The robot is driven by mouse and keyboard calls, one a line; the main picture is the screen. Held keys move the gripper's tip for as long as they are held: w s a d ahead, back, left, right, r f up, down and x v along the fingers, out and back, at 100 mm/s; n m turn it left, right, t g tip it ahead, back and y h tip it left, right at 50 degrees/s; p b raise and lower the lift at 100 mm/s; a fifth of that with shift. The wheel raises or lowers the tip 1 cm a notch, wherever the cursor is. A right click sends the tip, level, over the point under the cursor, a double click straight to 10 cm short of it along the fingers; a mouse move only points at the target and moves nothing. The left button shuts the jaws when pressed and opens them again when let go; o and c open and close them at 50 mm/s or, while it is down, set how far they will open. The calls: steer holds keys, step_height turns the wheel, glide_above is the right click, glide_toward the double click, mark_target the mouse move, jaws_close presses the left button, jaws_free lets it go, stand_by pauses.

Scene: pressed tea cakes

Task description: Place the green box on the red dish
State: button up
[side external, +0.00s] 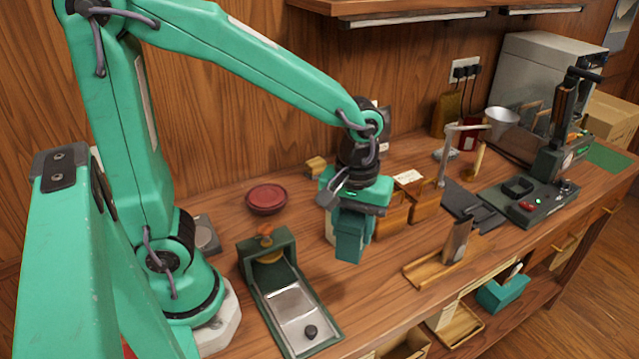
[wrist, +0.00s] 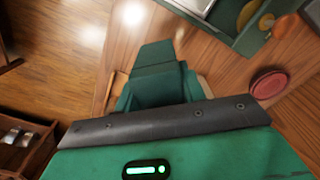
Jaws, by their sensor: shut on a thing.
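The red dish (side external: 266,198), round and shallow, sits on the wooden bench near the back wall, left of my gripper. It also shows at the right edge of the wrist view (wrist: 270,84). My gripper (side external: 353,212) is over the middle of the bench, shut on the green box (side external: 349,246), which hangs beneath it. The box appears above the bench; the exact gap is hard to tell. In the wrist view, green block shapes, apparently the box (wrist: 157,60), show beyond my gripper (wrist: 158,95). The jaws hide part of the box. The dish looks empty.
A green-framed metal tray (side external: 303,312) stands at the bench front, left of my gripper. Wooden boxes (side external: 425,208) stand just right of it, and a wooden stand (side external: 440,268) sits at front right. Bench between dish and gripper looks mostly clear, with a small tan block (side external: 316,166) behind.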

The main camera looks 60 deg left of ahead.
steer(key=a+r+n, duration=0.2)
steer(key=a+n, duration=0.8)
steer(key=a, duration=1.3)
steer(key=shift+s, duration=0.2)
glide_above(267, 196)
step_height(267, 196, down, 7)
steer(key=shift+f, duration=1.95)
steer(key=shift+f, duration=0.1)
